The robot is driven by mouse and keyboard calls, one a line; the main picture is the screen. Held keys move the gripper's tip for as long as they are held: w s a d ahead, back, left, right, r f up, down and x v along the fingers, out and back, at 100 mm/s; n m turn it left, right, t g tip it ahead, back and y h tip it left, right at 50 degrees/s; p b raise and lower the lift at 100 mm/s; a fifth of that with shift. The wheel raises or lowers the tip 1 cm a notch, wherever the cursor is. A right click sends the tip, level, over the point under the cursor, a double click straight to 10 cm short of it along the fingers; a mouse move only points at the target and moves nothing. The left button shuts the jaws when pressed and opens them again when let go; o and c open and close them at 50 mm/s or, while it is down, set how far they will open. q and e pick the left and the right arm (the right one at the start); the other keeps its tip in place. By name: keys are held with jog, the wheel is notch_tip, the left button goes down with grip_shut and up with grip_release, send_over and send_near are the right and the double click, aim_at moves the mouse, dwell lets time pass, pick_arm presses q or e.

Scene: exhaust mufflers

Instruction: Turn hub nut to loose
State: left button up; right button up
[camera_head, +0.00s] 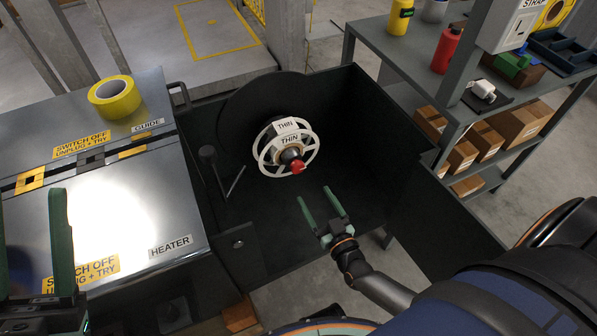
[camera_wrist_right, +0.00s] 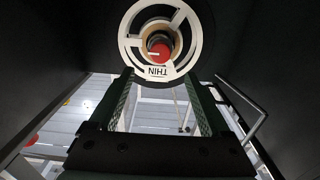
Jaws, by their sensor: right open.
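The red hub nut (camera_head: 298,167) sits at the centre of a white spoked reel marked THIN (camera_head: 272,158), inside a dark open box. In the right wrist view the nut (camera_wrist_right: 160,51) shows face-on with a pale mark on it, beyond the fingertips. My right gripper (camera_head: 314,194) is open and empty, below and slightly right of the nut, apart from it. Its two green fingers (camera_wrist_right: 159,76) show spread in the wrist view. My left gripper (camera_head: 31,195) is at the lower left edge, its fingers wide apart and empty, over the metal bench.
The dark box wall (camera_head: 375,115) stands close around the reel. A yellow tape roll (camera_head: 115,97) lies on the metal bench (camera_head: 150,205). A shelf (camera_head: 375,35) with bottles and boxes stands at right.

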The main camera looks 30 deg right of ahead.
aim_at(299, 170)
jog(key=w+b, duration=0.1)
jog(key=w, duration=0.3)
jog(key=w+b, duration=0.1)
jog(key=w, duration=0.4)
jog(key=shift+w+d+f+b, duration=0.1)
jog(key=shift+d+b, duration=0.1)
jog(key=shift+b, duration=0.15)
jog(key=shift+w, duration=0.45)
pick_arm(q)
notch_tip(299, 170, down, 3)
jog(key=shift+w+d+f+n, duration=0.1)
jog(key=shift+n, duration=0.2)
pick_arm(e)
grip_shut()
